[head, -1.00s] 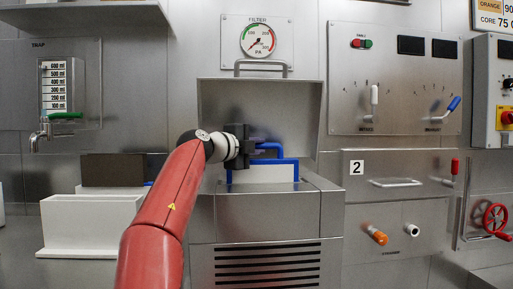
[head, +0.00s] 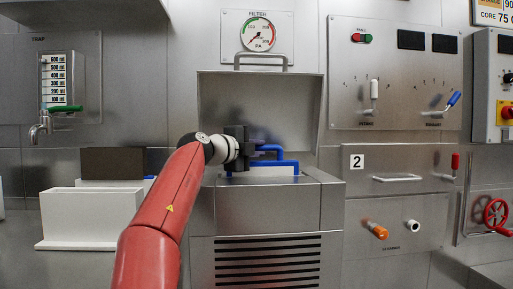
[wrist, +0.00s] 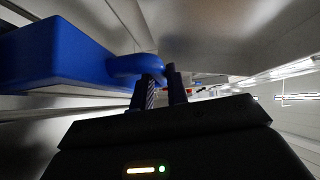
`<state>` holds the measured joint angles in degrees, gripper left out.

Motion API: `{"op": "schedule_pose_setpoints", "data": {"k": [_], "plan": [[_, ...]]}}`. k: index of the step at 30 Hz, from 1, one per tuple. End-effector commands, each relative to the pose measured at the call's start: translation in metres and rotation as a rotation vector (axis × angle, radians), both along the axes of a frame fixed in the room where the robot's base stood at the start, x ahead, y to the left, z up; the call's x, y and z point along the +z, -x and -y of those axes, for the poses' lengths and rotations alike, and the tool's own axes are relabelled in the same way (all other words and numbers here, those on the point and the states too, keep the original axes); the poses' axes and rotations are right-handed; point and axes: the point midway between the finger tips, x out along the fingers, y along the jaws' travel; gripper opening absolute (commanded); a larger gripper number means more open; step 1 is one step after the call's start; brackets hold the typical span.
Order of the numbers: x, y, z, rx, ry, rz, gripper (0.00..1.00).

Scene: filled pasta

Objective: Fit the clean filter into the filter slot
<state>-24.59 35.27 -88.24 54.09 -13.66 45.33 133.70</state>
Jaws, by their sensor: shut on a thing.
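The clean filter is a white panel (head: 262,171) with a blue top edge and a blue handle (head: 270,148). It stands upright at the top of the steel filter housing (head: 268,211), its lower part hidden inside the opening. My gripper (head: 250,149) is shut on the blue handle from the left. In the wrist view, the two fingertips (wrist: 163,86) close around the handle (wrist: 140,66), with the blue filter top (wrist: 50,55) at left. The slot itself is hidden by the housing's front edge.
The housing's lid (head: 260,108) stands open behind the filter. A pressure gauge (head: 258,34) hangs above it. At left are a white bin (head: 90,218) and a dark brown panel (head: 112,162) behind it. A panel with levers (head: 395,80) is at right.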

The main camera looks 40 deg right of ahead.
Motion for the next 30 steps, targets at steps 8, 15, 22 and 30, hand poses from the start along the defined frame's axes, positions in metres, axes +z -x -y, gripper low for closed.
{"op": "schedule_pose_setpoints", "data": {"k": [8,15,22,30], "plan": [[-0.007,0.0,0.0,0.0,0.002,-0.001,0.0],[-0.013,0.0,0.0,-0.001,0.001,-0.001,0.0],[-0.018,0.0,0.0,0.001,0.002,0.0,0.0],[-0.022,0.0,0.0,-0.001,0.001,-0.001,0.33]]}}
